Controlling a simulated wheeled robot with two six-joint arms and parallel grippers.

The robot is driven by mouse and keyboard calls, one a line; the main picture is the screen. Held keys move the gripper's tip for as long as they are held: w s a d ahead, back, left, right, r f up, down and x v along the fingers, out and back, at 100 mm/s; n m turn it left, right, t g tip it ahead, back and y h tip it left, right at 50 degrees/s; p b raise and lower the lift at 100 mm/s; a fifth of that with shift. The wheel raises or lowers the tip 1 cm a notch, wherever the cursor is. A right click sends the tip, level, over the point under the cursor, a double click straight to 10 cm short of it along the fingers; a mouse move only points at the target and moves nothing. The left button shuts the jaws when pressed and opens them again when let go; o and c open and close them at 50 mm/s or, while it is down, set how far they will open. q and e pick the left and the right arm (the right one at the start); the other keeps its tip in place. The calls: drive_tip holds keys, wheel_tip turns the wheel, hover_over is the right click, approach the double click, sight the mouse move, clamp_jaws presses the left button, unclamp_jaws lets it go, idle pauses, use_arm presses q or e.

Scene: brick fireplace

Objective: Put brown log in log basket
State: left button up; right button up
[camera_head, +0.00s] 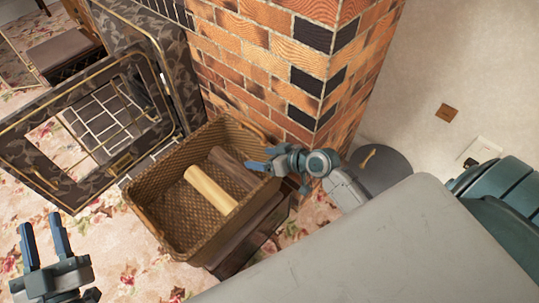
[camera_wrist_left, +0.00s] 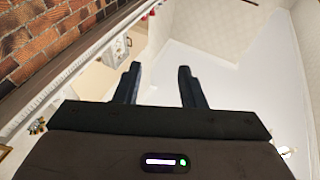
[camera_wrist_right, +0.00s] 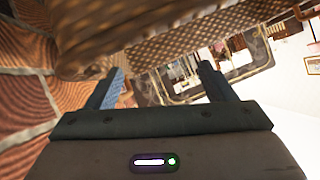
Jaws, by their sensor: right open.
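The woven log basket (camera_head: 165,222) stands by the brick pillar in the head view. Inside it lie a dark brown log (camera_head: 234,168) and a pale yellowish log (camera_head: 211,190), side by side. My right gripper (camera_head: 258,158) is open at the basket's right side, close to the rim and the dark log's right end; I cannot tell whether it touches. In the right wrist view the basket weave (camera_wrist_right: 150,45) fills the upper part, and nothing shows between the fingers. My left gripper (camera_head: 42,222) is open and empty at the lower left, apart from the basket.
The brick pillar (camera_head: 290,70) rises right behind the basket. A folding fire screen (camera_head: 100,125) with gold trim stands at the left. A dark box (camera_head: 250,235) shows beneath the basket's right side. A grey round lid-like object (camera_head: 380,170) is at the right. Floral carpet is free at the lower left.

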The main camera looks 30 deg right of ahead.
use_arm(q)
drive_tip(key=shift+f+g, duration=0.5)
drive_tip(key=shift+f, duration=0.4)
use_arm(e)
drive_tip(key=s+r+m+t+h, duration=0.1)
drive_tip(key=s+r+t+h, duration=0.2)
drive_tip(key=r, duration=0.8)
drive_tip(key=s+d+r+m+t+h, duration=0.1)
drive_tip(key=s+r+t+h, duration=0.1)
drive_tip(key=s+r+t, duration=0.5)
wheel_tip(320, 180, up, 4)
drive_tip(key=shift+s+d+f+t+h, duration=0.1)
drive_tip(key=shift+s+d+t+h, duration=0.05)
drive_tip(key=shift+s+t+h, duration=0.25)
use_arm(q)
drive_tip(key=shift+w, duration=0.1)
